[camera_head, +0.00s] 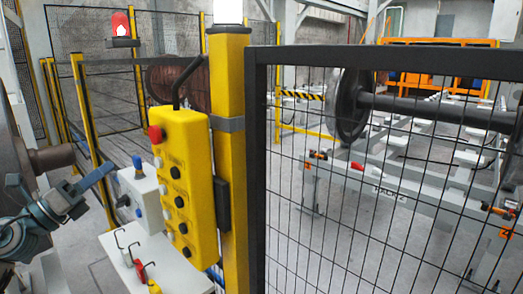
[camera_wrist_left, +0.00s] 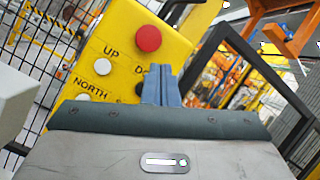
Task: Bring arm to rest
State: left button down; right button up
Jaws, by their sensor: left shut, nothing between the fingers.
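My left gripper (camera_head: 106,171) comes in from the left edge of the head view, with its blue fingers pointing right and slightly up. Its fingers are closed together and hold nothing. In the left wrist view the shut blue fingers (camera_wrist_left: 162,75) stand in front of a yellow control pendant. In the head view this yellow pendant (camera_head: 184,175) hangs on a yellow post, to the right of the fingertips and apart from them. It has a red button on top and several dark buttons. My right gripper is not in view.
A grey box with a blue knob (camera_head: 142,197) stands between the gripper and the pendant. Below it, a pale shelf (camera_head: 178,270) carries hooks and red and yellow items. A black mesh fence (camera_head: 330,215) fills the right side, with a wheelset (camera_head: 348,105) behind it.

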pick_arm(q)
jog(key=s+a+f+n+g+y, duration=0.1)
jog(key=s+f+n+y, duration=0.2)
jog(key=f+n+y, duration=0.5)
jog(key=s+a+f+n+y, duration=0.1)
jog(key=s+f+n+y, duration=0.3)
jog(key=f+n, duration=0.75)
jog(key=s+a+f+n+g+y, duration=0.1)
jog(key=s+f+n+y, duration=0.1)
jog(key=f+n+y, duration=0.7)
jog(key=s+d+f+n+g+h, duration=0.35)
jog(key=s+d+f+g, duration=0.2)
jog(key=s+f, duration=0.5)
jog(key=s+d+f+n+g+h, duration=0.2)
jog(key=s+d+f+n+g, duration=0.4)
jog(key=s, duration=0.7)
jog(key=a+f+m+g, duration=0.1)
jog(key=a+f, duration=0.1)
jog(key=f, duration=1.3)
jog(key=a+f+g, duration=0.1)
jog(key=a+f, duration=0.1)
jog(key=f, duration=1.3)
jog(key=s+f, duration=1.8)
jog(key=f, duration=0.3)
jog(key=shift+a+g, duration=0.35)
jog(key=shift+a, duration=0.1)
